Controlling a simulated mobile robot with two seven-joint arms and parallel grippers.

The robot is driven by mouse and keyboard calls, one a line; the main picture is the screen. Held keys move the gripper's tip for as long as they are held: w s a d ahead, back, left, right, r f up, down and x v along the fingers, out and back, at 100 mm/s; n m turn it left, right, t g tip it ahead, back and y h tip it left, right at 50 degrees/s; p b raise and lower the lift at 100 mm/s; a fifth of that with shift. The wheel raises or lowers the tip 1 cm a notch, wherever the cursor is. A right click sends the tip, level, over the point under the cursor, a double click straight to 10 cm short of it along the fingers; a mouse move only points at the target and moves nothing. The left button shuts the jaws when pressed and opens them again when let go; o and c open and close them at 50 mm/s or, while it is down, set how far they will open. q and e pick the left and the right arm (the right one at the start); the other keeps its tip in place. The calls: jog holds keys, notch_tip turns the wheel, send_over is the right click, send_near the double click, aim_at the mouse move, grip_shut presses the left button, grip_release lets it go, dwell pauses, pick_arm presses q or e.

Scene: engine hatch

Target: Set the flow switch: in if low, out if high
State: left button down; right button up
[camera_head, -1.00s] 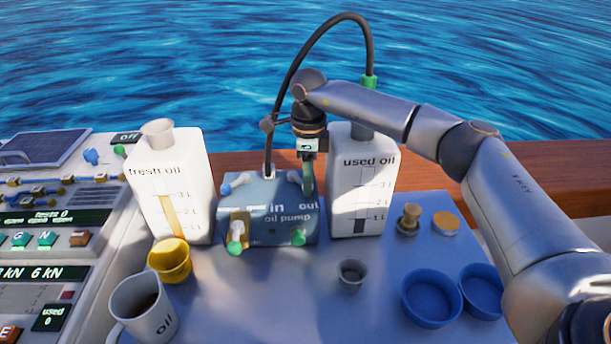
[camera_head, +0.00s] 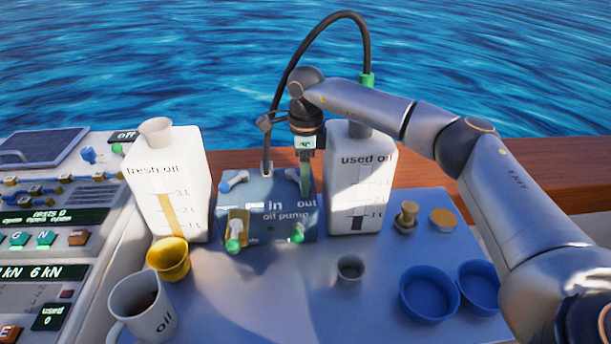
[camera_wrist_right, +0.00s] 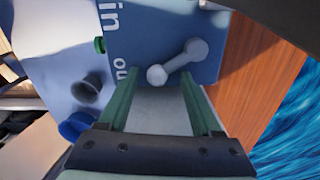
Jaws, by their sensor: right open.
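The blue oil pump (camera_head: 270,228) stands between two white jugs and bears the words "in" and "out". A grey lever with round ends (camera_wrist_right: 178,62) lies on its top beside "out" in the wrist view. Another pale lever (camera_head: 234,181) is at the pump's left. My right gripper (camera_head: 305,192) points down over the pump's right side; it is open in the wrist view (camera_wrist_right: 160,90), its green fingers apart with the lever just beyond their tips. The fresh oil jug (camera_head: 190,185) has a tall tan level bar; the used oil jug (camera_head: 345,190) has a short dark bar near 1L.
A black hose (camera_head: 366,50) arches behind my right gripper to the used oil jug. A yellow cup (camera_head: 168,262), an oil mug (camera_head: 140,300), a small grey cup (camera_head: 350,270) and blue bowls (camera_head: 428,290) stand in front. A control panel (camera_head: 45,245) is at left.

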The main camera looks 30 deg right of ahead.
jog(key=shift+r, duration=0.1)
notch_tip(320, 180, up, 12)
jog(key=shift+r, duration=0.2)
dwell(0.3)
